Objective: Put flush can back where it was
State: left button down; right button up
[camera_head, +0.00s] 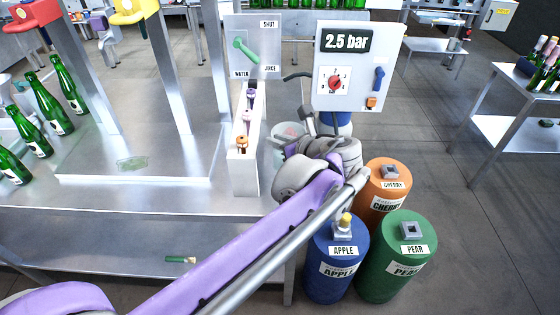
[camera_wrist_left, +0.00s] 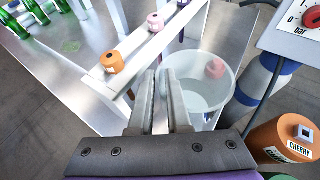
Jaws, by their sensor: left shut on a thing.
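A translucent pail (camera_head: 280,148), which I take to be the flush can, shows just left of my left gripper (camera_head: 325,152), near the right edge of the steel bench. In the left wrist view the pail (camera_wrist_left: 208,92) is right beside the fingers (camera_wrist_left: 162,85), with a pinkish round part (camera_wrist_left: 215,68) inside or behind its wall. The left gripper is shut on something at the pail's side. The grip itself is partly hidden, and I cannot make out the held part clearly. My right gripper is not in view.
A white rack (camera_head: 244,165) with orange and purple fittings stands left of the gripper. The pressure panel (camera_head: 358,65) rises behind. Cherry (camera_head: 386,195), apple (camera_head: 336,262) and pear (camera_head: 396,262) kegs stand at the right. Open floor lies farther right.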

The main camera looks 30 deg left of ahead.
aim_at(278, 157)
pick_arm(q)
jog(key=shift+f+b, duration=0.3)
jog(key=shift+f, duration=2.25)
jog(key=c, duration=1.3)
grip_release()
jog(key=shift+f, duration=0.2)
jog(key=o, duration=0.4)
jog(key=shift+r, duration=0.1)
